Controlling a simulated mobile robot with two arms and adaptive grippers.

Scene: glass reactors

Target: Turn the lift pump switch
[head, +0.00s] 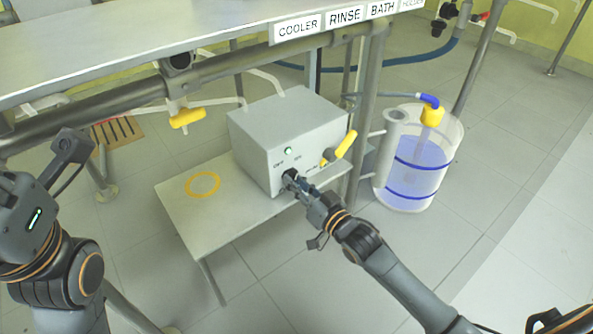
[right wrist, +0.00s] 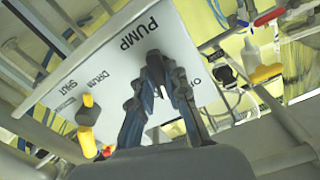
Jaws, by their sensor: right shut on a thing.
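The lift pump box (head: 285,125) is a grey metal box on a low grey table. The dark switch (head: 289,174) is on its front face, low at the left, below a small green light (head: 288,151). My right gripper (head: 294,183) is shut on the switch at the box's face. In the right wrist view the right gripper's fingers (right wrist: 161,90) close around the dark switch, which they mostly hide, under the word PUMP on the box face (right wrist: 172,27). The switch's exact angle cannot be told. My left arm shows at the left edge, but its fingers do not.
A yellow-handled valve (head: 343,147) sits on the box right of the switch. A clear tank (head: 413,175) with blue liquid stands to the right. Above run a bench (head: 140,40) and a pipe with another yellow-handled valve (head: 187,117). A yellow ring (head: 203,185) marks the low table.

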